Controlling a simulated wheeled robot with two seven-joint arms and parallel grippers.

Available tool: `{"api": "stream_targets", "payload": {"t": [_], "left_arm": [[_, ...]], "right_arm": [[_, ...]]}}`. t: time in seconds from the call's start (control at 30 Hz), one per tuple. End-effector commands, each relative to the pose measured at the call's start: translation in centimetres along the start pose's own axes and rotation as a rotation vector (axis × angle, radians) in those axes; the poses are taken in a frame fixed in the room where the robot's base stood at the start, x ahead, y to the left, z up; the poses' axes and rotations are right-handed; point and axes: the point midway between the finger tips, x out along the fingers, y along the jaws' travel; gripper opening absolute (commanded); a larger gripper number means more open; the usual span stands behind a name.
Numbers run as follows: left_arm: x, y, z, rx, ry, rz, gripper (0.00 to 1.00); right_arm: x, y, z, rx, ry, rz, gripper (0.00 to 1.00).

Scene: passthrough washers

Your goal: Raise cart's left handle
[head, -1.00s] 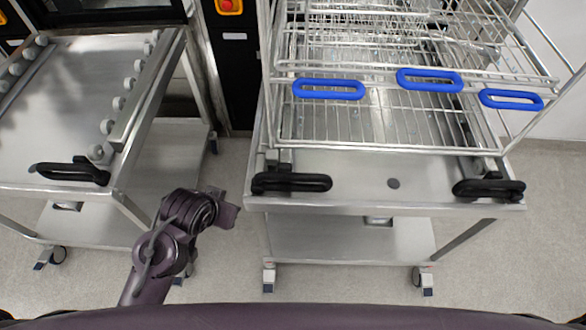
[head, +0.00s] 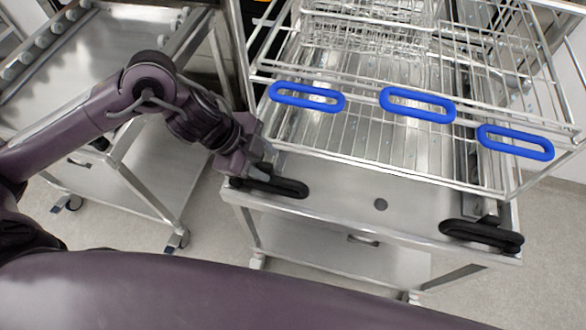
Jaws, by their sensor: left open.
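The cart (head: 330,183) is a steel trolley with a wire rack on top. Its black left handle (head: 284,186) lies along the near left edge of the top, looking flat. Its black right handle (head: 481,235) lies at the near right corner. My left gripper (head: 260,170) is open at the left end of the left handle and hides part of it. Whether the fingers touch the handle or straddle it cannot be told. My right gripper does not show.
The wire rack has three blue handles, including a middle one (head: 418,105). A second steel cart (head: 90,65) with rollers stands at the left, behind my left arm. Pale floor (head: 215,225) shows between the carts.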

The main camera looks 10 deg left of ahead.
Motion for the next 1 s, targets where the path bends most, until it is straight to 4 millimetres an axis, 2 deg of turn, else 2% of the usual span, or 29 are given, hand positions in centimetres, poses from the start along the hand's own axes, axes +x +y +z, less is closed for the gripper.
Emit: {"api": "stream_targets", "payload": {"t": [0.03, 0.17, 0.43, 0.6, 0.73, 1.0], "left_arm": [[-0.6, 0.2, 1.1, -0.010, -0.026, 0.024, 0.42], [-0.8, 0.7, 2.2, -0.029, -0.049, 0.064, 0.42], [3.3, 1.1, 2.4, -0.030, -0.047, 0.068, 0.42], [5.5, 1.2, 2.5, -0.029, -0.047, 0.065, 0.42], [6.4, 1.2, 2.5, -0.028, -0.049, 0.064, 0.42], [6.6, 1.2, 2.5, -0.027, -0.049, 0.063, 0.42]], "right_arm": [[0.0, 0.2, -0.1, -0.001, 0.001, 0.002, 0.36], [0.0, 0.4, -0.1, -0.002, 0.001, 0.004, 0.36], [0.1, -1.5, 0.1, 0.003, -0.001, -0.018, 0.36], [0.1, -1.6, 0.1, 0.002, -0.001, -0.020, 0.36], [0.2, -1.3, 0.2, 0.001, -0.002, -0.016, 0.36], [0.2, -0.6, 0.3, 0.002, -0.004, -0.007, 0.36]]}}
